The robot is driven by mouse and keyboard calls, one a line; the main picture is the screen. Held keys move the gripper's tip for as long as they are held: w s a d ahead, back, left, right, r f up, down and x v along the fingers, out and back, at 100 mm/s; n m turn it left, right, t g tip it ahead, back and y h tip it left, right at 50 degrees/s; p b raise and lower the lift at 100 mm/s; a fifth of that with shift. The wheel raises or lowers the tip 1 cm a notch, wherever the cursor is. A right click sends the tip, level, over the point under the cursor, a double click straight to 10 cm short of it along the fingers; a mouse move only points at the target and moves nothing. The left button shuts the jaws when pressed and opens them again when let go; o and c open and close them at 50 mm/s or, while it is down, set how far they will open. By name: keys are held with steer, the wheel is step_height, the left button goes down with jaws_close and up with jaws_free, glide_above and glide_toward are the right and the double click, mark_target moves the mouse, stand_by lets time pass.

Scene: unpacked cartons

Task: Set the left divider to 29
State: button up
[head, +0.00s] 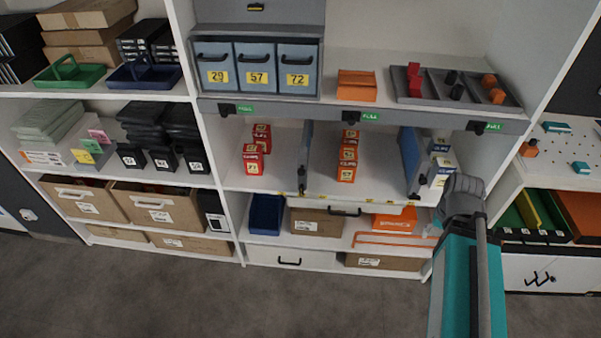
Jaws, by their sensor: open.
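The left divider (306,158) is a thin blue-grey upright panel on the middle shelf of the centre unit. It stands between two rows of small boxes, with a dark piece at its front foot. A shelf front edge (350,199) with small yellow marks runs below it; their numbers are too small to read. A second, bluer divider (409,160) stands further right. My gripper (461,190) is at the right end of this shelf, in front of the white boxes and well apart from the left divider. It appears empty; its fingertips are hard to make out.
Red boxes (256,150) stand left of the left divider, orange-red boxes (348,156) right of it, and white boxes (440,165) at the far right. A grey rail (300,109) with black pulls overhangs the shelf. Open floor (230,300) lies in front.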

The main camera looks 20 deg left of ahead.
steer(key=shift+o, duration=1.4)
steer(key=shift+a+f, duration=0.1)
steer(key=w+a+f+m+t+h+b, duration=0.2)
steer(key=w+a+f+t+h+b, duration=0.3)
steer(key=b, duration=0.4)
steer(key=n+t+y+b, duration=0.5)
steer(key=t+y+b, duration=0.55)
steer(key=b, duration=0.65)
glide_toward(301, 174)
steer(key=s+f+t+h, duration=0.1)
steer(key=s+t, duration=0.1)
steer(key=s, duration=0.1)
steer(key=shift+s, duration=0.25)
steer(key=shift+w, duration=0.1)
steer(key=x, duration=1.3)
steer(key=shift+w+a, duration=0.1)
steer(key=shift+w, duration=0.25)
